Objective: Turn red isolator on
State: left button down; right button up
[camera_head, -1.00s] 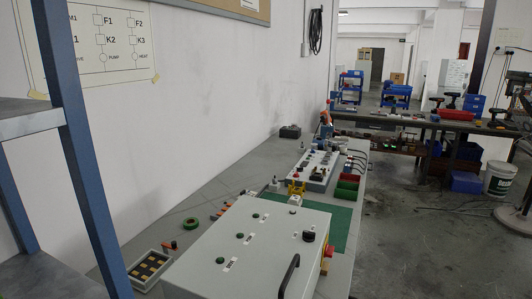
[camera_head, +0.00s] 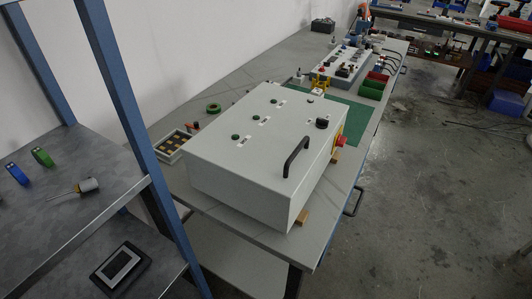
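The red isolator (camera_head: 341,141) sits on a yellow plate on the right side wall of a grey control box (camera_head: 232,163). The box stands on the workbench (camera_head: 261,226) in the middle of the view. I see the isolator at a steep angle, so I cannot tell its knob position. The box's top has a black handle (camera_head: 297,152), a black rotary knob (camera_head: 322,123) and several small green buttons. Neither of my grippers shows in this view.
A blue-framed shelf (camera_head: 118,92) with small parts stands close at the left. A parts tray (camera_head: 173,148) and a green tape roll (camera_head: 214,107) lie behind the box. Open floor (camera_head: 430,195) lies to the right of the bench.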

aim_at(341, 141)
jog(key=l+u, duration=0.25)
jog(key=u, duration=0.2)
jog(key=k+l+u, duration=0.15)
jog(key=u, duration=0.3)
jog(key=k+l+u, duration=0.1)
jog(key=u, duration=0.35)
jog(key=k+l+u, duration=0.2)
jog(key=u, duration=0.25)
jog(key=l+u, duration=0.15)
jog(key=u, duration=0.35)
jog(key=k+l+u, duration=0.1)
jog(key=u, duration=0.35)
jog(key=k+u, duration=0.15)
jog(key=u, duration=0.35)
jog(key=k+l+u, duration=0.1)
jog(key=u, duration=0.4)
jog(key=k+l+u, duration=0.2)
jog(key=k+u, duration=0.15)
jog(key=k+l+u, duration=0.1)
jog(key=k+u, duration=0.65)
jog(key=k+j, duration=0.05)
